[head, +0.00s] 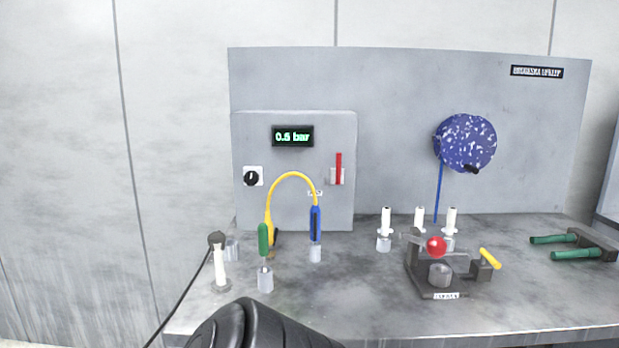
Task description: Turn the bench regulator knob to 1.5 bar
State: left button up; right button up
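The regulator knob (252,178) is a small black round knob on a white square plate, at the left of a grey panel (300,215) on the bench's back board. A black display (293,136) above and to its right shows 0.5 bar in green. The knob's pointer mark is too small to read. Nothing touches the knob. Neither of my grippers can be made out in the head view; a dark rounded part, probably of my own arm, shows at the bottom edge.
A red lever (338,168) sits on the panel's right side. A black vise-like fixture (431,288) with a red ball stands right of centre. The bench's front middle is clear.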

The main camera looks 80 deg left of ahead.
aim_at(250, 178)
jog(key=u, duration=2)
